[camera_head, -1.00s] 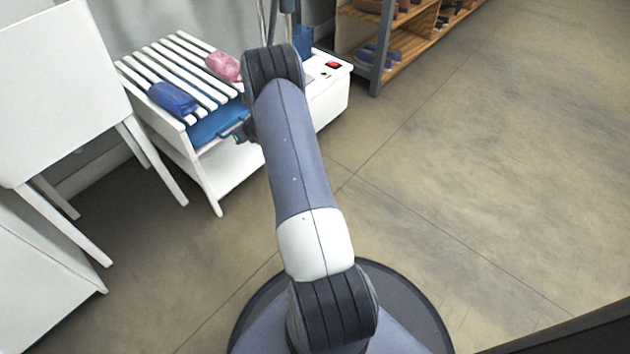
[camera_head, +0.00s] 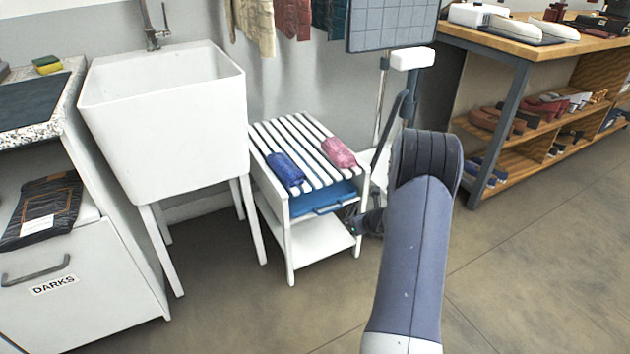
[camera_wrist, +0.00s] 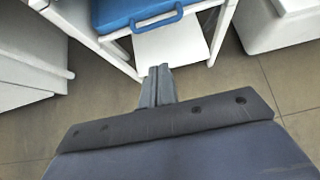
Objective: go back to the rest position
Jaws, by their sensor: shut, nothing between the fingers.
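My gripper shows in the wrist view (camera_wrist: 158,86), its two fingers together with nothing between them. It points toward the white slatted stand (camera_head: 290,232), in front of its lower shelf and below the blue drawer (camera_wrist: 125,12) with its handle. In the head view my gripper (camera_head: 358,226) is a small dark shape at the stand's right front leg, partly hidden behind my arm. A blue rolled bundle (camera_head: 285,170) and a pink rolled bundle (camera_head: 339,153) lie on the slatted top.
A white sink (camera_head: 165,120) on legs stands left of the stand. A cabinet labelled DARKS (camera_head: 90,315) is at the far left. A wooden workbench with shoe shelves (camera_head: 520,50) stands at the right. Open floor (camera_head: 540,270) lies at the right front.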

